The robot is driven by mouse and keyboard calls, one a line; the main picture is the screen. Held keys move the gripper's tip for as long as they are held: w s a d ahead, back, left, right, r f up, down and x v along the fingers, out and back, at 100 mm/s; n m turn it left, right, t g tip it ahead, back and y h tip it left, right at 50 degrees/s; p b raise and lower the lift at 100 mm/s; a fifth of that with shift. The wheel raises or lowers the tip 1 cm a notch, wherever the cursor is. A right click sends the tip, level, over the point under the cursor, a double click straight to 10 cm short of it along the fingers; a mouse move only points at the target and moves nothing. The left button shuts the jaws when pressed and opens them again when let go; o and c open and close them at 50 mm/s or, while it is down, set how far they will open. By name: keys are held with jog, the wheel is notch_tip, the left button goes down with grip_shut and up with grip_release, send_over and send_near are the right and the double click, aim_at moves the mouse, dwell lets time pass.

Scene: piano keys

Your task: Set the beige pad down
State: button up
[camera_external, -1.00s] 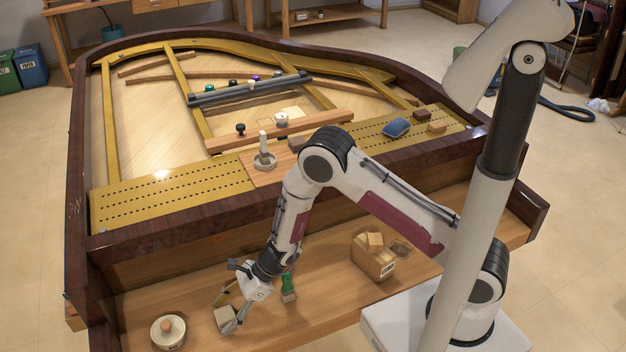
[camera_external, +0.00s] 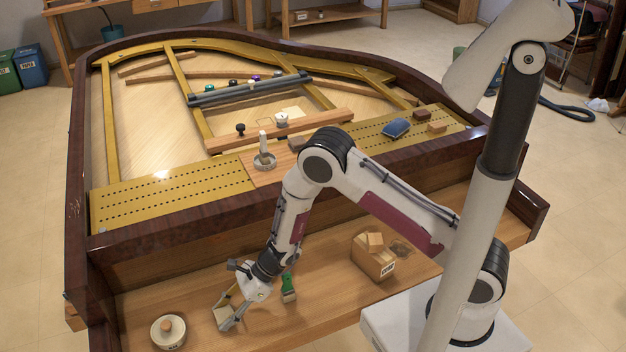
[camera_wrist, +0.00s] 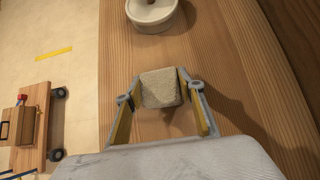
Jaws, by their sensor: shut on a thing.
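The beige pad (camera_external: 223,315) is a small block between the fingertips of my gripper (camera_external: 230,309), low over the wooden keybed shelf (camera_external: 315,290). In the wrist view the pad (camera_wrist: 161,88) sits between the two yellow-lined fingers of my gripper (camera_wrist: 160,98), which are shut on it. I cannot tell whether its underside touches the wood.
A round white pot with a wooden knob (camera_external: 168,331) stands to the left of the pad. A green-handled tool (camera_external: 288,287) stands close on the right. A wooden box (camera_external: 372,260) holding blocks stands farther right. The shelf between pot and pad is clear.

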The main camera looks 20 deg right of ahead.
aim_at(224, 314)
jog(key=shift+r, duration=0.15)
jog(key=shift+r, duration=4.85)
jog(key=shift+r, duration=0.15)
